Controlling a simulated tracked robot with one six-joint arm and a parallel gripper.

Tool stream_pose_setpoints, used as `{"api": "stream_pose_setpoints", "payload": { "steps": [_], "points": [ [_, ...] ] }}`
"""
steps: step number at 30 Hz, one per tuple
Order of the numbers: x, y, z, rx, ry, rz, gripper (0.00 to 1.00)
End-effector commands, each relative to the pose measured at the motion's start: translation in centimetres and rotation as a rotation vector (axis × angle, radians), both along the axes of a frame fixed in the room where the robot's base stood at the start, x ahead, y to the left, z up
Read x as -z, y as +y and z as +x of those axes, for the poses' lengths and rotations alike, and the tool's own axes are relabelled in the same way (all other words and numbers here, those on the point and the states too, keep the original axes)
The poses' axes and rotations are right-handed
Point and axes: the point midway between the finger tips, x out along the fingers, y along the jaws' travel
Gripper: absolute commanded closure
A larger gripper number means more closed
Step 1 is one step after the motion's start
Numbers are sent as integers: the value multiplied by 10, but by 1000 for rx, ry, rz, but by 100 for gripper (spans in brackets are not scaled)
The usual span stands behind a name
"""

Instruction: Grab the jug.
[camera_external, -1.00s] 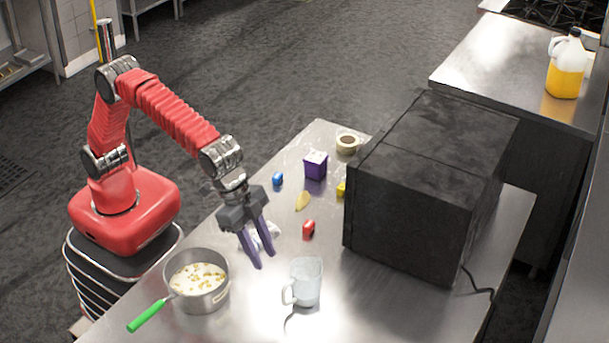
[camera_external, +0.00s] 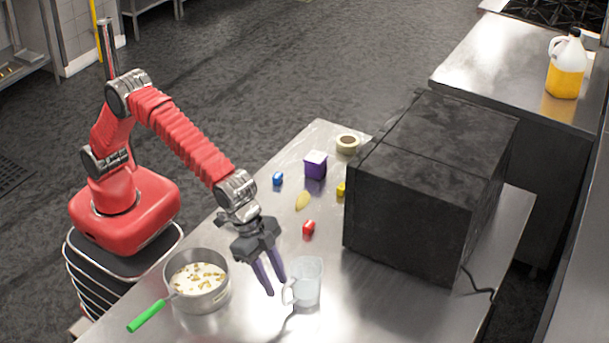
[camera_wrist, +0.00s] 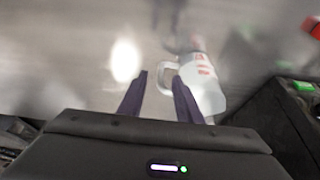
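The jug (camera_external: 307,281) is a clear measuring jug with a handle on its left side, standing on the steel table. In the wrist view the jug (camera_wrist: 203,84) shows red markings and its handle (camera_wrist: 166,76) points left. My gripper (camera_external: 276,284) is just left of the handle in the external view, fingers pointing down, open and empty. In the wrist view my gripper (camera_wrist: 158,90) has its two purple fingers spread, with the handle ahead of and between the tips. I cannot tell whether a finger touches the jug.
A pot (camera_external: 197,281) with a green handle stands left on the table. A black oven-like box (camera_external: 430,190) fills the right side. A red item (camera_external: 309,228), a blue item (camera_external: 278,179), a purple box (camera_external: 316,165) and a tape roll (camera_external: 347,143) lie behind.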

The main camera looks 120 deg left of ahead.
Motion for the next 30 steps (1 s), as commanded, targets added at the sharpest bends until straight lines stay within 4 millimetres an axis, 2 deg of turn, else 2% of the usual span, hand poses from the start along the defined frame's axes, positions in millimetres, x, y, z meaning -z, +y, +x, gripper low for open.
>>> {"api": "stream_pose_setpoints", "payload": {
  "steps": [10,22,30],
  "points": [
    [2,0,1,0,0,0,69],
    [44,0,18,0,1,0,69],
    [48,0,20,0,-1,0,69]
  ]
}}
